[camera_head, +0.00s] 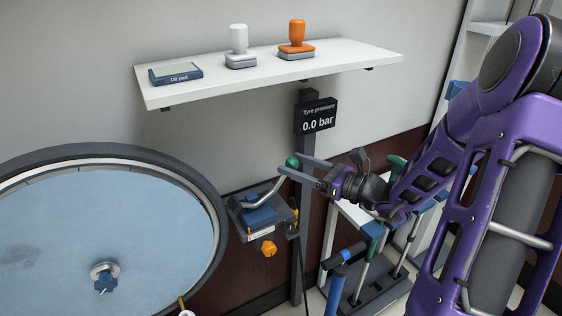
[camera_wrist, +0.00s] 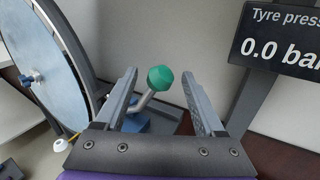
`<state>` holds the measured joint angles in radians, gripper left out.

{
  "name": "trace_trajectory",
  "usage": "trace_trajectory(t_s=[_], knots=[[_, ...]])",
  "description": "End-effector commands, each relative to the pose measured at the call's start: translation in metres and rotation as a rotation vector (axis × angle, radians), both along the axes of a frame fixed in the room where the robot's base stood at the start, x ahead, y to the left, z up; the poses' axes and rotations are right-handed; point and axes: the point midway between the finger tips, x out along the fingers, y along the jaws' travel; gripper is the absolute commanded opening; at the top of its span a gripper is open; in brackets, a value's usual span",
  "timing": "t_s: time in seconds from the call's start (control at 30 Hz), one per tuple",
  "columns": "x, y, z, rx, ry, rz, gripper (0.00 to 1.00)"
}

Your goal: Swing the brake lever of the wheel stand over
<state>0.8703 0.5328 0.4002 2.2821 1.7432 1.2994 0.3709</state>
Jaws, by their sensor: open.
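The brake lever is a bent grey rod (camera_head: 268,192) with a green knob (camera_head: 292,162) on top. It rises from a blue block (camera_head: 259,217) on a small grey bracket beside the wheel. My gripper (camera_head: 300,167) is open, its two fingers at the green knob. In the wrist view the green knob (camera_wrist: 160,78) stands between the open fingers (camera_wrist: 163,90), near their tips, with a gap on each side. The wheel (camera_head: 95,235) is a large disc with a pale blue face and dark tyre at the left.
A black display (camera_head: 316,117) reading "Tyre pressure 0.0 bar" sits on a post just above my gripper. A white shelf (camera_head: 360,56) with stamps and an ink pad is higher up. An orange knob (camera_head: 268,248) lies below the lever. A pump stand (camera_head: 375,285) is at the lower right.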

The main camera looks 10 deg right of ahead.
Motion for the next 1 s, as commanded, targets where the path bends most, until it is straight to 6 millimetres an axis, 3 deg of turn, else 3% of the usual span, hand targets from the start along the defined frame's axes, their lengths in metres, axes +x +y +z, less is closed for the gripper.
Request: trace_trajectory(t_s=[0.3,0.67,1.0], knots=[[0.028,0.029,0.0,-0.001,-0.001,0.001,0.71],[0.031,0.032,0.0,-0.001,0.001,-0.001,0.69],[0.031,0.032,0.0,-0.001,0.001,0.0,0.08]])
